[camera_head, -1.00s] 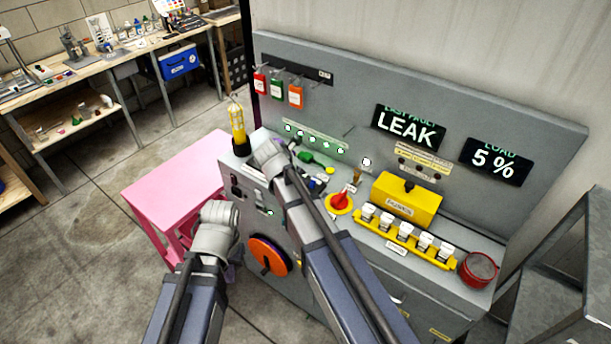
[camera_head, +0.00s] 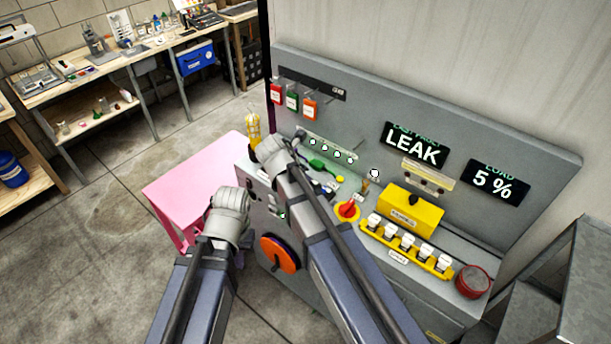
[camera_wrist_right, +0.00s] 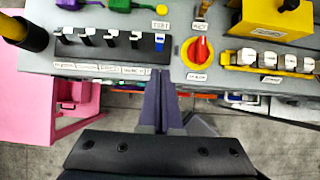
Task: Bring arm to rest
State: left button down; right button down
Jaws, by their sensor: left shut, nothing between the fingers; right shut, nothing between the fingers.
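In the head view my left arm comes up at lower left, its wrist (camera_head: 229,208) bent in front of the pink table's near side. The left fingers are mostly hidden behind the wrist and hold nothing that I can see. My right arm crosses the grey test bench (camera_head: 462,312), its wrist (camera_head: 274,153) above the bench's left end. In the right wrist view my right gripper (camera_wrist_right: 160,82) is shut and empty, its purple fingers together at the bench's front edge, below the row of switches (camera_wrist_right: 110,40). I cannot tell whether they touch it.
The bench carries a red knob (camera_head: 347,210), a yellow box (camera_head: 411,209), a row of white-capped vials (camera_head: 407,241) and a red round container (camera_head: 472,281). An orange wheel (camera_head: 279,254) is on its front. A pink table (camera_head: 190,178) stands left. Floor further left is clear.

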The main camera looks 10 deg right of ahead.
dwell(0.4)
jog(key=s+a+f+m+g+y+b, duration=0.1)
jog(key=s+a+f+m+b, duration=0.1)
jog(key=s+m, duration=0.5)
jog(key=s+a+f+m+g+y+b, duration=0.1)
jog(key=s+a+f+m, duration=0.3)
jog(key=s+m, duration=0.3)
jog(key=s+a+f+m+g+y+b, duration=0.2)
jog(key=s+a+f+m, duration=0.1)
jog(key=s+m, duration=0.4)
jog(key=shift+a+m+b, duration=0.3)
jog(key=shift+a+m, duration=0.1)
jog(key=shift+a, duration=0.1)
jog(key=shift+f, duration=0.1)
